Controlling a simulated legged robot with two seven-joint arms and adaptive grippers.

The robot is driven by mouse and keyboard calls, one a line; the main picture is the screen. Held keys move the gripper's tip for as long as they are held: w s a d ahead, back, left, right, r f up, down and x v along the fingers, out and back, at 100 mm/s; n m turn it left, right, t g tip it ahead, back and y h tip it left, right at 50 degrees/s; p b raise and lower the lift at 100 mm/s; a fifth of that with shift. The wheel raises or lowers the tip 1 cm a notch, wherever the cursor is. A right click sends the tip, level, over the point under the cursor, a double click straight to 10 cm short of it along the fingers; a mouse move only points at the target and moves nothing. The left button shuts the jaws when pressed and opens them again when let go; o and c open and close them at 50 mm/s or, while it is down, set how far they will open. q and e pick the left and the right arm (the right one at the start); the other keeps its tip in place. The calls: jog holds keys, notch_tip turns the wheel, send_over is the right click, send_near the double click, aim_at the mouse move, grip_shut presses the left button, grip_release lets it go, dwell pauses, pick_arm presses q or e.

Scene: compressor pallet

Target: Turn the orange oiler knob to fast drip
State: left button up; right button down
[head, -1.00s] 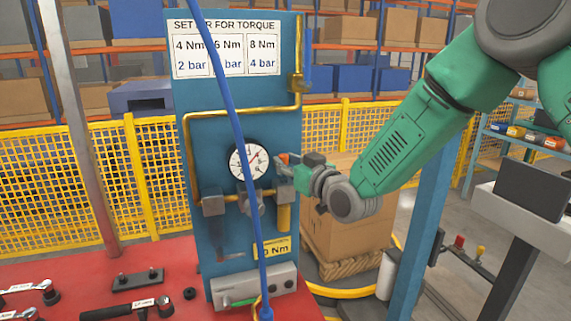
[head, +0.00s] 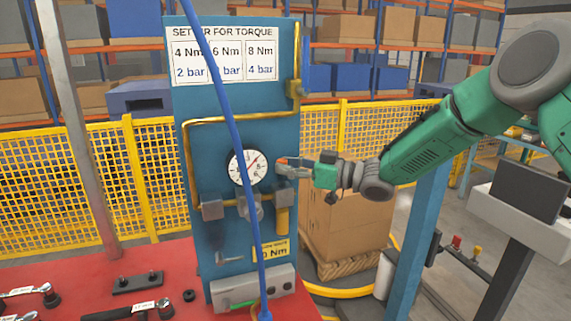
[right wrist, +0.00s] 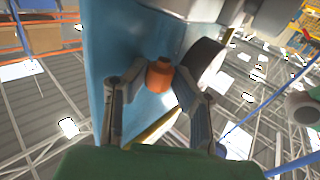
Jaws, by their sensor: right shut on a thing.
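The orange oiler knob (right wrist: 159,75) shows between the two fingers of my right gripper in the right wrist view. My right gripper (head: 285,167) is shut on it, at the right edge of the blue panel (head: 222,104), just right of the round gauge (head: 248,167). The same gripper fills the lower part of the right wrist view (right wrist: 156,88). In the head view the fingers largely hide the knob, and its setting cannot be read. The yellowish oiler body (head: 282,220) hangs below the fingers. My left gripper is not in view.
A blue hose (head: 229,100) hangs in front of the panel. Brass pipe (head: 240,118) runs across the panel. The red table (head: 150,256) carries wrenches at the lower left. A blue post (head: 418,215) and a cardboard box (head: 345,235) stand to the right.

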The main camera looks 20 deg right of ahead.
jog(key=shift+w+d, duration=0.1)
dwell(0.3)
jog(key=c, duration=1.6)
grip_release()
